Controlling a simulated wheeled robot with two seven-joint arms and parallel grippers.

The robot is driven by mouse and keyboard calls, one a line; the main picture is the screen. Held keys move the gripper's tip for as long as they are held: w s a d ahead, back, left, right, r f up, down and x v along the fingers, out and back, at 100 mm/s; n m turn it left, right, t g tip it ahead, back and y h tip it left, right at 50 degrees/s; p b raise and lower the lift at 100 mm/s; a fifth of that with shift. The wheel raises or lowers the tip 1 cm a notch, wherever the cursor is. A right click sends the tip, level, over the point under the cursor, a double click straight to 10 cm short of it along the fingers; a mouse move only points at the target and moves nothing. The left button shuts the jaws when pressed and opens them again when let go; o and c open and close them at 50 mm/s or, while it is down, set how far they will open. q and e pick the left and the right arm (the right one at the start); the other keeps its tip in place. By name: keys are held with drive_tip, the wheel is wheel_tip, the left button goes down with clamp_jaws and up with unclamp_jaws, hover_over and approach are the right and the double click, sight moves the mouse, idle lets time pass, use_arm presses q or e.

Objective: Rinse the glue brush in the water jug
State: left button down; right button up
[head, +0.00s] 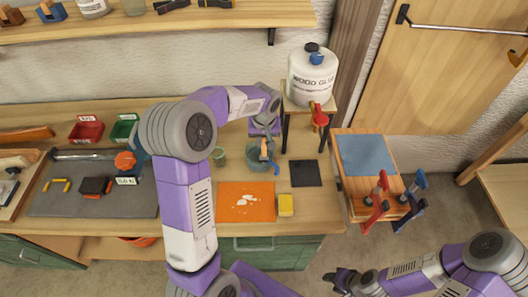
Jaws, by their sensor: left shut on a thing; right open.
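The water jug (254,164) is a grey-blue vessel with a blue handle and stands on the workbench. My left gripper (265,136) is above the jug, pointing down, and is shut on the glue brush (264,153). Only a small part of the brush shows, light brown, at the jug's mouth. Its lower end is hidden, and I cannot tell how deep it reaches. My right gripper (338,279) is open and empty at the bottom, over the floor and away from the bench.
An orange mat with white spots (232,203), a yellow sponge (286,205) and a dark square pad (306,173) lie near the jug. A green cup (219,156) stands left of it. A wood glue container (311,82) stands on a raised stand behind. Clamps (379,200) sit at right.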

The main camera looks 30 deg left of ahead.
use_arm(q)
drive_tip(key=shift+r+p, duration=3.25)
drive_tip(key=shift+r, duration=1.35)
wheel_tip(320, 180, up, 4)
drive_tip(key=p, duration=0.3)
